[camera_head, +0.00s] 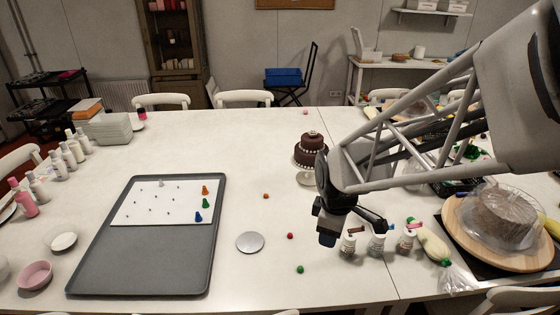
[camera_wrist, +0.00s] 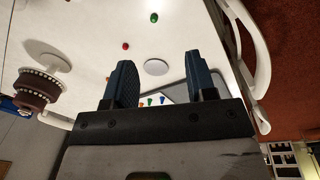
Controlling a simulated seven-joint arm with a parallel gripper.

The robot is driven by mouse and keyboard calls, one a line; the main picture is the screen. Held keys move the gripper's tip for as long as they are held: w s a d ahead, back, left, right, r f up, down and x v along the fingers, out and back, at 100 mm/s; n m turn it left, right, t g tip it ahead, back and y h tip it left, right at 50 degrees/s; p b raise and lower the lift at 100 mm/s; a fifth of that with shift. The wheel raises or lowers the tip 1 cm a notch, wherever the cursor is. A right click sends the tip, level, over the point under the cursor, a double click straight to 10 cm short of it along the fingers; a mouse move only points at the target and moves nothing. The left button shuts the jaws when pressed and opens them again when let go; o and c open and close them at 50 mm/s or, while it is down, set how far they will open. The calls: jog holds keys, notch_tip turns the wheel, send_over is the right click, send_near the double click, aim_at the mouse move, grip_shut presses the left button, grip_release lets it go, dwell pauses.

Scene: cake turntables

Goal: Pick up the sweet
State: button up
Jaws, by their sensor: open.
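Several small round sweets lie apart on the white table. I cannot tell which one the task means. My gripper (camera_head: 352,232) is open and empty above the table, to the right of the red and green sweets. In the wrist view, the red sweet (camera_wrist: 126,46) and green sweet (camera_wrist: 154,17) lie beyond the open fingers (camera_wrist: 158,65); neither is between them.
A silver disc (camera_head: 250,242) lies left of the red sweet. A grey tray (camera_head: 140,265) with a white sheet and coloured cones is farther left. A chocolate cake (camera_head: 311,152) on a stand is behind my gripper. Small jars (camera_head: 377,245) stand close on its right. The front middle table is mostly clear.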

aim_at(301, 267)
jog(key=w+a+f+n, duration=0.1)
jog(key=w+f+n, duration=0.1)
jog(key=f, duration=0.3)
jog(key=w+a+f+n, duration=0.2)
jog(key=w+f+n, duration=0.1)
jog(key=f+n, duration=0.2)
jog(key=w+a+f+n+g, duration=0.1)
jog(key=w+f+n, duration=0.2)
jog(key=f, duration=0.3)
jog(key=shift+w+a+f+n, duration=0.1)
jog(key=shift+w+a+n, duration=0.1)
jog(key=shift+n, duration=0.5)
jog(key=shift+w+a+f+n, duration=0.15)
jog(key=shift+f+n, duration=0.25)
jog(key=shift+f, duration=0.15)
jog(key=shift+f, duration=0.1)
jog(key=shift+f, duration=1.2)
jog(key=shift+f, duration=0.15)
jog(key=shift+a+f, duration=0.1)
jog(key=shift+f, duration=2.35)
grip_shut()
